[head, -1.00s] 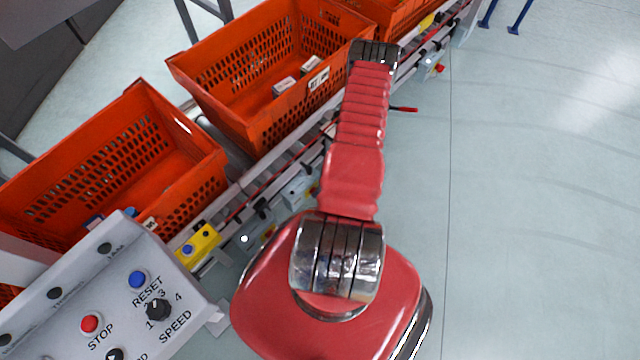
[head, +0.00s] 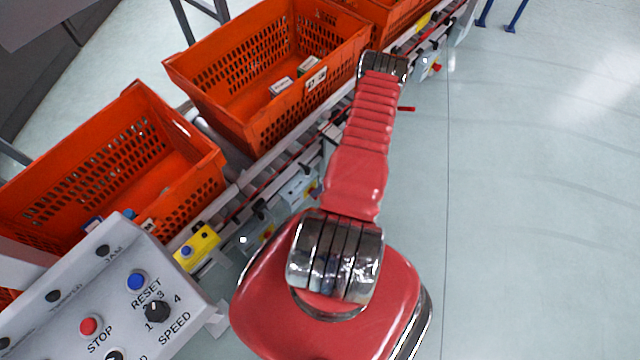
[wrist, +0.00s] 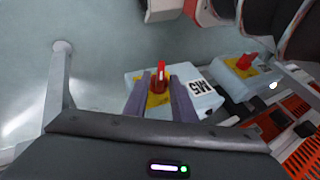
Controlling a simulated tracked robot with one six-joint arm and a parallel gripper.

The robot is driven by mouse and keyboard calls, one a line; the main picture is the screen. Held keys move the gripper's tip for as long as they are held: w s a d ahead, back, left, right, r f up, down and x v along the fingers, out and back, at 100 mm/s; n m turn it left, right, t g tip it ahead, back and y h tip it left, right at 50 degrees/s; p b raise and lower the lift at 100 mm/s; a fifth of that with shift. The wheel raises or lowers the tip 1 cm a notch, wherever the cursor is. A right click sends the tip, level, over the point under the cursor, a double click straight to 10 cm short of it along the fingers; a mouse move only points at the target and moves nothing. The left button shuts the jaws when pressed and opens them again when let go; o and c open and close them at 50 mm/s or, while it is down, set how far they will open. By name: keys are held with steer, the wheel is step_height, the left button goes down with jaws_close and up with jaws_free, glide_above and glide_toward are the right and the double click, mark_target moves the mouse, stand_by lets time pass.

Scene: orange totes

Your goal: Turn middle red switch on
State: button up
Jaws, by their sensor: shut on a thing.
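In the wrist view, a red switch (wrist: 160,76) stands on a yellow plate on a pale box (wrist: 203,98) with a label. My gripper (wrist: 161,83) has its two grey fingers on either side of this switch and is shut on it. A second red switch (wrist: 244,62) sits on a similar box (wrist: 226,78) to the right. I cannot tell from the view which of the switches is the middle one. In the head view my arm hides the gripper and the held switch; another red knob (head: 436,67) shows farther along the conveyor.
Orange totes (head: 262,125) stand on the conveyor at the left in the head view. A grey control panel (head: 185,290) is at the lower left, with a yellow button box (head: 199,243) behind it. The floor (head: 530,200) on the right is clear.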

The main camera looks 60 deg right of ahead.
steer(key=shift+d, duration=0.25)
stand_by(0.5)
steer(key=o, duration=0.7)
steer(key=shift+w, duration=0.1)
steer(key=shift+y, duration=0.3)
steer(key=v, duration=1.3)
steer(key=shift+s+r, duration=0.25)
